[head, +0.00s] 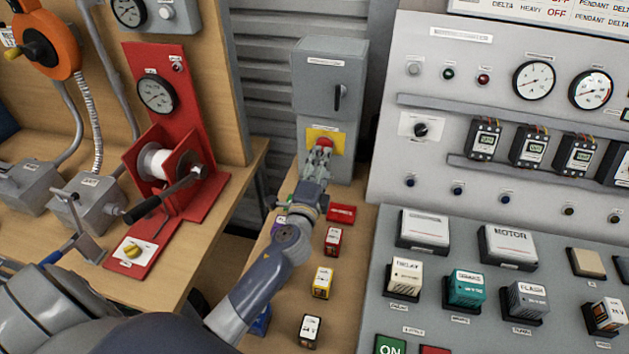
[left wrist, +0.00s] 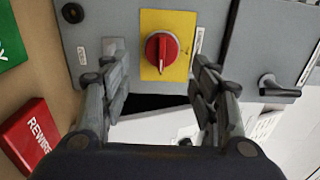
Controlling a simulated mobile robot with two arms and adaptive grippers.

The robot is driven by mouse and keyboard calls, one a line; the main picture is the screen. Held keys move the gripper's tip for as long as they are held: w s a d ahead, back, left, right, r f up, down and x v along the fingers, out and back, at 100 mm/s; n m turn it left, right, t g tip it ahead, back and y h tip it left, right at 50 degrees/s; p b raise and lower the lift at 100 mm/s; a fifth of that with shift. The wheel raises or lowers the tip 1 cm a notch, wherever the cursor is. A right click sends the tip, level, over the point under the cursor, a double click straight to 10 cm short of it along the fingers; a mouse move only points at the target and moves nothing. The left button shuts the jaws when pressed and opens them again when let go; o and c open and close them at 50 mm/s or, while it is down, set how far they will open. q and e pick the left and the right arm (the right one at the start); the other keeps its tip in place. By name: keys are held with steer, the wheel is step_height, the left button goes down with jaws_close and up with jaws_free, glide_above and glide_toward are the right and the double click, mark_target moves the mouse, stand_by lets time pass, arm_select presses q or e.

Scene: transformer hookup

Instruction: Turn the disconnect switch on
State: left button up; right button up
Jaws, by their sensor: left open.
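The disconnect switch looks to be the red rotary knob (left wrist: 162,50) on a yellow plate (left wrist: 180,22) on a grey box. In the left wrist view, its grip bar runs roughly up and down. In the head view, the knob (head: 325,142) is partly covered by my left gripper (head: 318,163). My left gripper (left wrist: 162,78) is open and empty, pointed at the switch. Its fingers appear on either side of the knob; I see no contact. My right gripper is not in view.
A grey box with a black lever handle (head: 338,97) sits above the switch in the head view. A red REWIRE block (head: 341,212) and several small coloured blocks lie on the wooden bench below. A control panel (head: 400,165) stands right, a red winch stand (head: 185,112) left.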

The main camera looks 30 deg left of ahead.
arm_select(q)
steer(key=v, duration=0.7)
stand_by(0.3)
